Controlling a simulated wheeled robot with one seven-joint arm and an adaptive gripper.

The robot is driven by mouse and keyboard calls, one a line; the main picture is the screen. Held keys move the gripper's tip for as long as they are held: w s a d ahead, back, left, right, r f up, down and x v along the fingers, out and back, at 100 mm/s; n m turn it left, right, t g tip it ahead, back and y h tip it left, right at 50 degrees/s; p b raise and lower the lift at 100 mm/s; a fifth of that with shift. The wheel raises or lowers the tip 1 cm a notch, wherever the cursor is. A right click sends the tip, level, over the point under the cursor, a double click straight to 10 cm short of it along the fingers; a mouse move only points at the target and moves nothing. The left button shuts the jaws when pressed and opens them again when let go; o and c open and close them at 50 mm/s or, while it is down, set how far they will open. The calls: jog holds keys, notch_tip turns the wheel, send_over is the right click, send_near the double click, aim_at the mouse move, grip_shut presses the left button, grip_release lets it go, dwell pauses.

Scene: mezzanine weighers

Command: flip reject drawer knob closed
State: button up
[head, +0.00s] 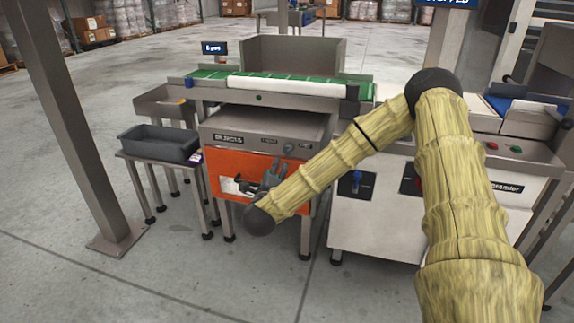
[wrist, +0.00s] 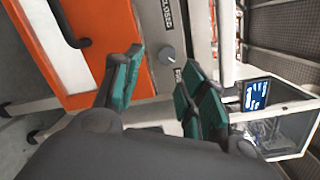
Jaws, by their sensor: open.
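A small round grey knob (wrist: 167,55) is on the grey strip above the orange drawer front (wrist: 48,50), with dark lettering beside it in the wrist view. The knob also shows in the head view (head: 289,148), on the grey panel above the orange front (head: 222,166). My gripper (wrist: 162,60) is open, its green-padded fingers on either side of the knob in the picture; contact cannot be told. In the head view my gripper (head: 278,166) is in front of the orange front, just below the knob. The knob's exact setting is too small to read.
A black handle (wrist: 68,28) is on the orange front. A grey bin (head: 160,143) stands on a stand at left, and a green conveyor (head: 215,73) runs above the machine. A white cabinet (head: 362,222) stands at right. A steel post (head: 62,100) rises at left.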

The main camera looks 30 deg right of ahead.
aim_at(287, 151)
jog(key=shift+m+h, duration=0.4)
jog(key=shift+m, duration=0.3)
jog(key=b+x, duration=0.1)
jog(key=x, duration=0.3)
jog(key=b+x, duration=0.1)
jog(key=x, duration=0.3)
jog(key=s+d+b+x, duration=0.1)
jog(key=x, duration=0.3)
jog(key=shift+r, duration=0.1)
jog(key=shift+c, duration=0.4)
jog(key=c, duration=0.7)
